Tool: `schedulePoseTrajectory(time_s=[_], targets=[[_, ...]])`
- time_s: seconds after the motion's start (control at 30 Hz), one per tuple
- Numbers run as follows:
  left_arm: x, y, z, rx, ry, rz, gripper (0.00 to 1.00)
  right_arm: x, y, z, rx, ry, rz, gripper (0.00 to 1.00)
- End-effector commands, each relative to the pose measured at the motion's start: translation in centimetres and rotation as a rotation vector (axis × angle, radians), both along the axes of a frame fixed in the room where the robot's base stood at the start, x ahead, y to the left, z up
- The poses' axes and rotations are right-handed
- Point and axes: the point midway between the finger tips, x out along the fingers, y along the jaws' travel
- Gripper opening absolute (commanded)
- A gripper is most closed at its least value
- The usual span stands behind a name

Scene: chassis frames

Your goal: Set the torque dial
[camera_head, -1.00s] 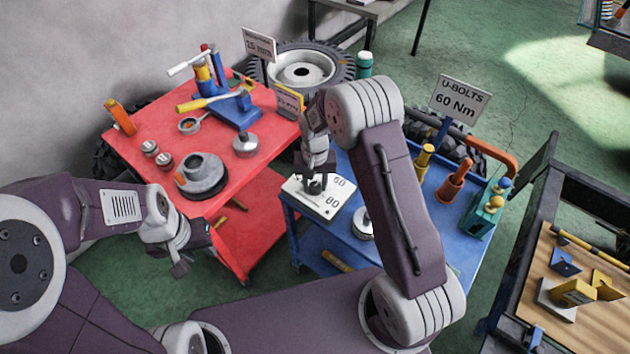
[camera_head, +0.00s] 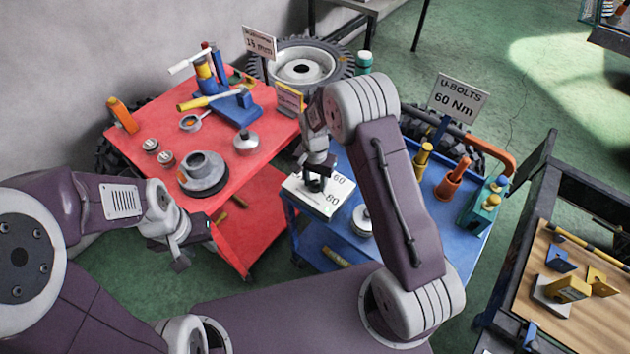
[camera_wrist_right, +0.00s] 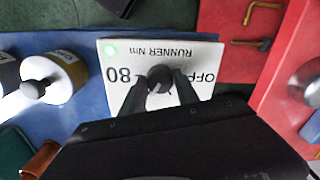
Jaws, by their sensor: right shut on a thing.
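The torque dial is a white plate (camera_head: 302,194) on the left edge of the blue cart, with a dark round knob (camera_wrist_right: 160,78) at its middle. The knob's pointer is hidden. My left gripper (camera_head: 195,250) hangs beside the red cart, holding nothing visible; its finger gap is unclear.
A sign (camera_head: 459,98) reads U-BOLTS 60 Nm above the blue cart (camera_head: 400,235). The red cart (camera_head: 240,180) holds tools. A wooden-topped bench (camera_head: 585,325) is at right.

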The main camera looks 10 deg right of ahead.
Motion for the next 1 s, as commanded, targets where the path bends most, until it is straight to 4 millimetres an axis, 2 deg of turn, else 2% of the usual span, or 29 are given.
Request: schedulePoseTrajectory(time_s=[0.27,0.3,0.37,0.4,0.67,0.73,1.0], targets=[[0.0,0.0,0.0,0.0,0.0,0.0,0.36,-0.1,0.0,-0.1,0.0,0.001,0.0,0.0],[0.0,0.0,0.0,0.0,0.0,0.0,0.36,-0.1,0.0,-0.1,0.0,0.001,0.0,0.39],[0.0,0.0,0.0,0.0,0.0,0.0,0.36,-0.1,0.0,-0.1,0.0,0.001,0.0,0.56],[0.0,0.0,0.0,0.0,0.0,0.0,0.36,-0.1,0.0,-0.1,0.0,0.001,0.0,0.58],[0.0,0.0,0.0,0.0,0.0,0.0,0.36,0.0,0.0,0.0,0.0,0.0,0.001,0.58],[0.0,0.0,0.0,0.0,0.0,0.0,0.36,0.1,0.0,0.6,0.0,-0.001,0.001,0.58],[0.0,0.0,0.1,0.0,0.0,0.0,0.36,0.1,0.0,6.3,0.001,-0.004,0.001,0.58]])
